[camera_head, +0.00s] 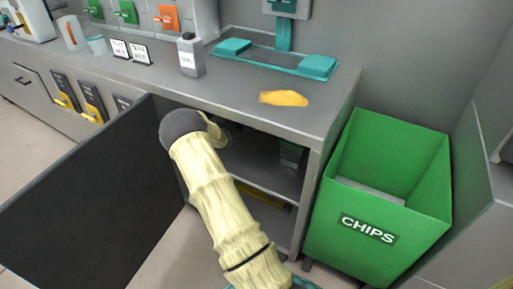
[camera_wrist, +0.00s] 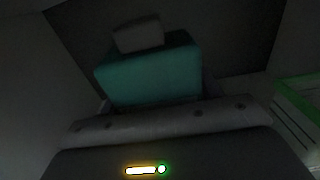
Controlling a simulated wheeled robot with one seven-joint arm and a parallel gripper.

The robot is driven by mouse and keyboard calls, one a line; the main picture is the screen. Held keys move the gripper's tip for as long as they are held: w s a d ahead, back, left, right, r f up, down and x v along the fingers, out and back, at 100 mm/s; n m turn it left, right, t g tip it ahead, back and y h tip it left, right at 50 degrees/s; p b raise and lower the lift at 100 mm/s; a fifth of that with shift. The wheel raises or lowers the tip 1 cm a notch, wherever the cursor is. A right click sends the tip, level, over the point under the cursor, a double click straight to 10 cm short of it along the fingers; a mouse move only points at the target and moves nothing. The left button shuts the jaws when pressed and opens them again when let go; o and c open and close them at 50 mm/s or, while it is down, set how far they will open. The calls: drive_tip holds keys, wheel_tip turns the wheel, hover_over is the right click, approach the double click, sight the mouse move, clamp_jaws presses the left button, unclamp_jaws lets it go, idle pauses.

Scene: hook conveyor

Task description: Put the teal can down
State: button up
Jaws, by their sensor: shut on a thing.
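The teal can (camera_wrist: 150,78) is in the wrist view, a boxy teal body with a grey cap on its far side. My gripper (camera_wrist: 154,100) is shut on it; the fingers are mostly dark and hard to make out. In the head view my arm reaches into the open cabinet (camera_head: 265,172) under the counter. There my gripper and the held can are hidden by the arm and the counter. The wrist view is dim, and I cannot tell whether the can touches the shelf.
A dark green-edged item (camera_head: 291,153) stands at the right inside the cabinet. The open black door (camera_head: 80,195) is on the left, the green CHIPS bin (camera_head: 330,215) on the right. A grey bottle (camera_head: 190,57) and a yellow-orange object (camera_head: 284,98) are on the counter.

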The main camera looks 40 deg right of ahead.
drive_tip(key=shift+f, duration=0.1)
wheel_tip(320, 180, down, 5)
drive_tip(key=shift+b, duration=1.1)
drive_tip(key=shift+a, duration=0.1)
drive_tip(key=shift+f, duration=0.2)
drive_tip(key=shift+f+b, duration=1.05)
drive_tip(key=shift+f, duration=1.15)
drive_tip(key=shift+f, duration=0.1)
drive_tip(key=o, duration=1.2)
drive_tip(key=shift+f, duration=0.1)
